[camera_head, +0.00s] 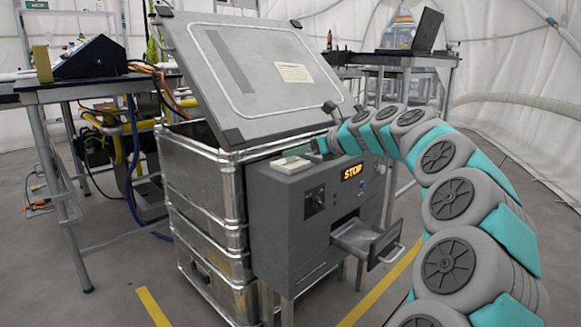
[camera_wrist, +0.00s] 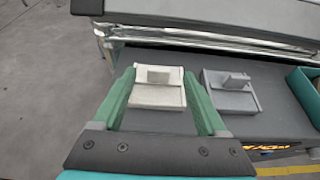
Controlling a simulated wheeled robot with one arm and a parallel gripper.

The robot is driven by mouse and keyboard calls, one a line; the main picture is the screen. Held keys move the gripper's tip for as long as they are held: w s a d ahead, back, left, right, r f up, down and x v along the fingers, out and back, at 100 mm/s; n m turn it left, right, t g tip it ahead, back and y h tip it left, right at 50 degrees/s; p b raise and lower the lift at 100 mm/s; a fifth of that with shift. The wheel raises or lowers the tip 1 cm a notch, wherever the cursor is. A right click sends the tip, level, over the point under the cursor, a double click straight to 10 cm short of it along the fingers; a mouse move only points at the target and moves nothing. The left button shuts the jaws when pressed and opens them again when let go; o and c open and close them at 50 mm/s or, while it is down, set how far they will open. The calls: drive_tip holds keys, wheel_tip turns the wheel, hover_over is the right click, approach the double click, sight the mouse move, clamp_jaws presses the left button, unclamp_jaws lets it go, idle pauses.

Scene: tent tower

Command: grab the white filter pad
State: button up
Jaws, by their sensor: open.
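The white filter pad (camera_head: 291,165) lies on top of the grey machine box, near its left end. In the wrist view the pad (camera_wrist: 158,96) is a pale block with a small raised tab, seen between my two green fingers. My gripper (camera_wrist: 159,74) is open, with one finger on each side of the pad in the picture. I cannot tell whether the fingertips are level with the pad or above it. In the head view my gripper (camera_head: 318,150) is small and partly hidden by my arm, just right of the pad.
A similar grey block with a tab (camera_wrist: 230,92) sits close to the right of the pad. The machine box (camera_head: 290,222) has a lit STOP sign and an open drawer (camera_head: 365,240). A metal crate (camera_head: 205,185) with a raised lid (camera_head: 250,75) stands behind it.

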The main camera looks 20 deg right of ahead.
sight(290, 160)
drive_tip(key=x, duration=0.4)
drive_tip(key=shift+f+b, duration=0.2)
drive_tip(key=shift+b, duration=0.15)
clamp_jaws()
